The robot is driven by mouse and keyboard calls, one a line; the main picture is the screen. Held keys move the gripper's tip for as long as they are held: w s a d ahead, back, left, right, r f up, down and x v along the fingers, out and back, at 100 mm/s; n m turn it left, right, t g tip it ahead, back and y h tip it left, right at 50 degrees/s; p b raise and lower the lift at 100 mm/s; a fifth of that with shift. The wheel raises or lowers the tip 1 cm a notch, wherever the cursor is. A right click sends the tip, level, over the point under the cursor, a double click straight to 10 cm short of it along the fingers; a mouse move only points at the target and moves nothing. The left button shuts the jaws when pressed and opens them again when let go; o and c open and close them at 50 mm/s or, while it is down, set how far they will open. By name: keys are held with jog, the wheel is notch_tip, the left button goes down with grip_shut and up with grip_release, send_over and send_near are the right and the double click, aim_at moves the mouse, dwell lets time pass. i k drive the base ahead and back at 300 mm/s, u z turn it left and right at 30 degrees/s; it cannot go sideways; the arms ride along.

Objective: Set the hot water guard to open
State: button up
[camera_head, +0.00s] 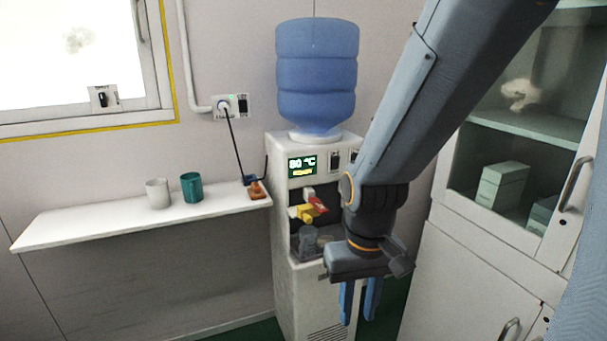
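The water dispenser (284,255) stands against the wall with a blue bottle (316,70) on top. Its display (302,166) reads 80 °C. Below the display are a red part (317,205) and a yellow part (301,212) at the taps; which of them is the hot water guard, and its setting, I cannot tell. My gripper (358,317) hangs fingers down in front of the dispenser's right side, below and right of the taps. Its two blue fingers are apart, with nothing seen between them. My arm hides part of the dispenser's right side.
A white shelf (100,226) left of the dispenser holds a white cup (158,193), a green mug (192,187) and a small brown item (257,191). A grey cup (308,242) stands in the dispenser's bay. A cabinet (461,270) stands close on the right. A power cord (234,143) hangs from the wall socket.

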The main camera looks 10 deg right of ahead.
aim_at(306, 211)
jog(key=u, duration=1.65)
jog(key=k, duration=0.6)
jog(key=z, duration=1.3)
